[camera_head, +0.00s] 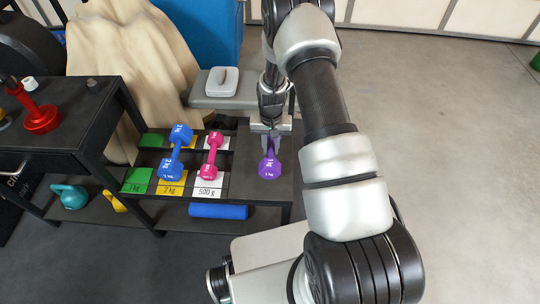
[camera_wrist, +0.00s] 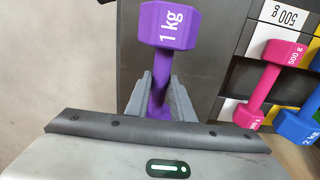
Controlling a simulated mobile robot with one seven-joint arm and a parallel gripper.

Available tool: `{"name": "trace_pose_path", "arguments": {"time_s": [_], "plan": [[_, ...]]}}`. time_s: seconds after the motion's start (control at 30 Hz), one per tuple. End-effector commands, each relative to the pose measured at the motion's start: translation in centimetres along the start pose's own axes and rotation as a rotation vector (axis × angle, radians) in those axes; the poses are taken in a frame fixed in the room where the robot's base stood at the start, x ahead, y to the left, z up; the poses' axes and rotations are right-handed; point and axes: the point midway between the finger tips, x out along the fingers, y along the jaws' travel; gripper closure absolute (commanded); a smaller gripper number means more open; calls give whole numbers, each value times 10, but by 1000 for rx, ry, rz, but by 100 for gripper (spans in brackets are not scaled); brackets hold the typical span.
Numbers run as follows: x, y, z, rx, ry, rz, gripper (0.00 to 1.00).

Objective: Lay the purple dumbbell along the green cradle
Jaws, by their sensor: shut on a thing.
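The purple dumbbell (camera_head: 269,168) is at the right end of the low black rack. Its head, marked 1 kg, also shows in the wrist view (camera_wrist: 168,26). My gripper (camera_head: 271,130) is above the right end of the rack; its grey fingers (camera_wrist: 160,95) are shut on the handle of the purple dumbbell. The dumbbell's other head is hidden by my gripper. I cannot tell whether the dumbbell touches the rack top. The green cradle (camera_head: 137,180), marked 1 kg, is at the rack's left end and is empty, with another green patch (camera_head: 153,141) behind it.
A blue dumbbell (camera_head: 176,152) lies on the yellow 2 kg cradle (camera_head: 171,189) and a pink dumbbell (camera_head: 211,155) on the white 500 g cradle (camera_head: 207,192), both between my gripper and the green cradle. A black table (camera_head: 75,115) stands at left, a grey bench (camera_head: 205,100) behind.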

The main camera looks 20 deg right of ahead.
Motion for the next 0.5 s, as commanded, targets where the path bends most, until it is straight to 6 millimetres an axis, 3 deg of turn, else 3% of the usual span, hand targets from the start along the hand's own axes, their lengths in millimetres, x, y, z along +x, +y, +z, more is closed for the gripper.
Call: {"name": "trace_pose_path", "arguments": {"time_s": [0.17, 0.37, 0.5], "plan": [[10, 0, -2, 0, 3, -1, 100], [36, 0, -1, 0, 1, -1, 100], [38, -1, -2, 0, 5, -2, 100]]}}
